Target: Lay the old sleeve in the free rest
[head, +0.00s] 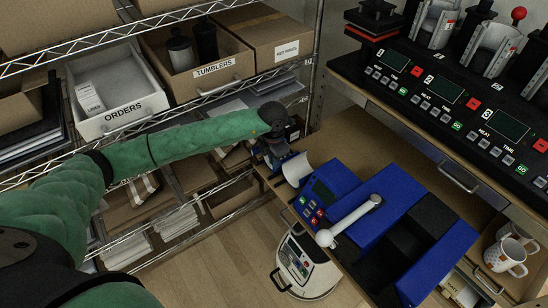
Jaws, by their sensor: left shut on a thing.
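My left gripper (279,152) is at the left end of the wooden bench, beside the shelving. It is shut on a pale curved piece (297,169), which looks like the old sleeve and shows just below and right of the fingers. The fingers are small and dark here, and the exact grip is hard to make out. The blue press (395,215), with a white lever (350,221) and a button panel (318,200), stands just right of the piece. I cannot make out the free rest clearly. My right gripper is out of view.
Wire shelving at left holds an ORDERS bin (118,95), a TUMBLERS box (205,65) and another carton (262,35). Several mug-press stations with a control panel (455,105) stand at upper right. Mugs (505,256) sit at lower right. A white rounded machine (305,265) stands on the floor.

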